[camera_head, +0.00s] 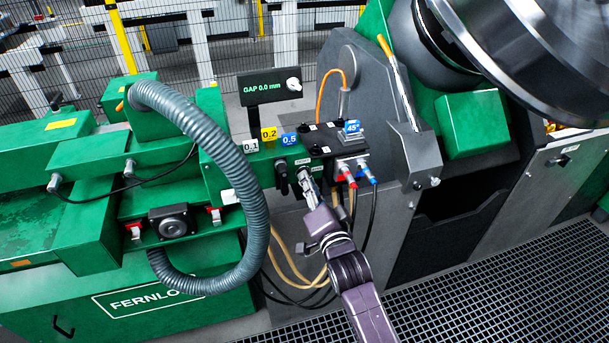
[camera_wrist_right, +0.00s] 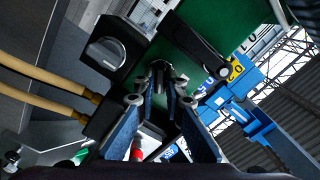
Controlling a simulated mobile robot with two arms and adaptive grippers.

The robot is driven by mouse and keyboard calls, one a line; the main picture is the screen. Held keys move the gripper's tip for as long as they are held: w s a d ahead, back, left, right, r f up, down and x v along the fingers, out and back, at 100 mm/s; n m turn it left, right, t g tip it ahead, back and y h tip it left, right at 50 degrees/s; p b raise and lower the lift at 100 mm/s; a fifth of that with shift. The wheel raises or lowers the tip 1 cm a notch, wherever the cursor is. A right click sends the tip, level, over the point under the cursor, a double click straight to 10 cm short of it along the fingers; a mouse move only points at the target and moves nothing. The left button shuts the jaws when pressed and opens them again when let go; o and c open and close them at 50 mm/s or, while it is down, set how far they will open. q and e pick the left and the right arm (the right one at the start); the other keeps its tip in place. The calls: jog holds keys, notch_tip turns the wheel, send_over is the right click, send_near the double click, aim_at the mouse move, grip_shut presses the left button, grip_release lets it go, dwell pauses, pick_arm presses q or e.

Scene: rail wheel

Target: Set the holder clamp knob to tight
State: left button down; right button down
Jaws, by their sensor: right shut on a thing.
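The dark control box (camera_head: 325,150) is fixed to the green machine in the middle of the head view. Small labelled controls sit on its front; their lettering is too small to read. My right gripper (camera_head: 305,174) reaches up from below and is shut on a small dark knob on this front. In the right wrist view the fingers (camera_wrist_right: 162,85) converge on the dark knob (camera_wrist_right: 158,70), which they largely hide. I cannot read its setting or confirm that it is the holder clamp knob. My left gripper is not in view.
A black control (camera_head: 281,174) is just left of my right gripper. Red (camera_head: 347,176) and blue (camera_head: 367,172) connectors with hoses are close on its right. A grey hose (camera_head: 245,170) arcs at the left, and a grey holder (camera_head: 415,155) stands at the right.

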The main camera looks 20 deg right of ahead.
jog(key=shift+n, duration=1.1)
jog(key=shift+f+n+p, duration=0.1)
jog(key=shift+n+p, duration=0.65)
jog(key=shift+n, duration=1.55)
jog(key=n, duration=0.3)
jog(key=shift+n+p, duration=0.35)
jog(key=shift+n, duration=0.05)
jog(key=c, duration=2.4)
grip_release()
jog(key=o, duration=0.5)
jog(key=shift+s, duration=0.1)
